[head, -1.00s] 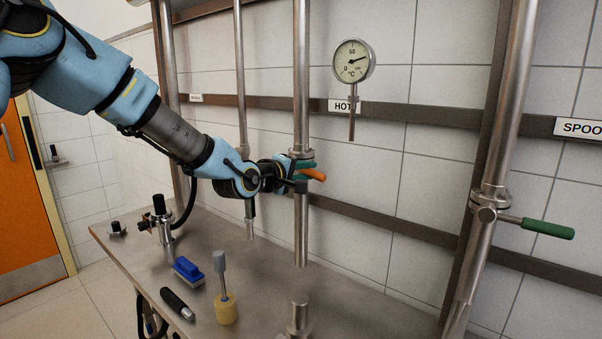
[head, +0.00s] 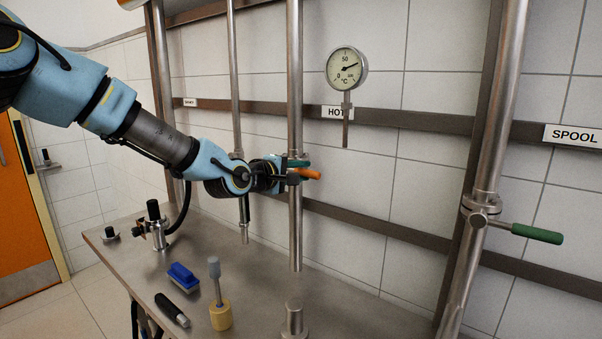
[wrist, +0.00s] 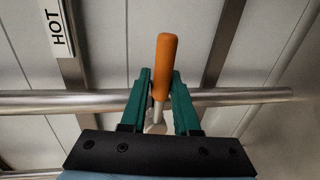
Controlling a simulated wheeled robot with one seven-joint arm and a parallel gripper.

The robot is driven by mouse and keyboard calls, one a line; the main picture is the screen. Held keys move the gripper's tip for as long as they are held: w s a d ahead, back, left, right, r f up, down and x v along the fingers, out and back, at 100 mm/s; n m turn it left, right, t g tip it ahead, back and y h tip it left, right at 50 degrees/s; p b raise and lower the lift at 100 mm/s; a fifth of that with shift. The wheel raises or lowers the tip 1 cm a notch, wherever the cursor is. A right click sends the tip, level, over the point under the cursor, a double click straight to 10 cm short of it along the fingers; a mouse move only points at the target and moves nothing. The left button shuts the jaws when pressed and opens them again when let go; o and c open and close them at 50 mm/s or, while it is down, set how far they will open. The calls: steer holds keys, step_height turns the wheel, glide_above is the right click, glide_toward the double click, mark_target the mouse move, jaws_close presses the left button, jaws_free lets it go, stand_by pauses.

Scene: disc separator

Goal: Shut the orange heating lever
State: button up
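The orange heating lever (head: 308,174) sticks out to the right from the vertical pipe (head: 295,225) below the HOT label. In the wrist view the lever (wrist: 166,65) points upward between the two teal fingers of my gripper (wrist: 161,72), its orange grip reaching past the fingertips. A gap shows on the lever's left side; on the right the finger is close, and I cannot tell if it touches. In the head view my gripper (head: 298,165) is at the lever, and the lever's pivot is partly hidden by it.
A thermometer gauge (head: 346,68) hangs right of the pipe. A green lever (head: 536,233) is on the right pipe. The steel table (head: 250,285) below holds a blue brush (head: 183,277), a black-handled tool (head: 172,309) and a yellow-based tool (head: 220,314).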

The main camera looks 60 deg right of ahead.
steer(key=o, duration=0.3)
steer(key=shift+o, duration=0.2)
steer(key=shift+a, duration=0.15)
steer(key=shift+w+a+b, duration=0.1)
steer(key=shift+a+b, duration=0.2)
steer(key=a+r+b, duration=0.2)
steer(key=a, duration=0.7)
steer(key=shift+w+a+b, duration=0.2)
steer(key=shift+a+b, duration=0.15)
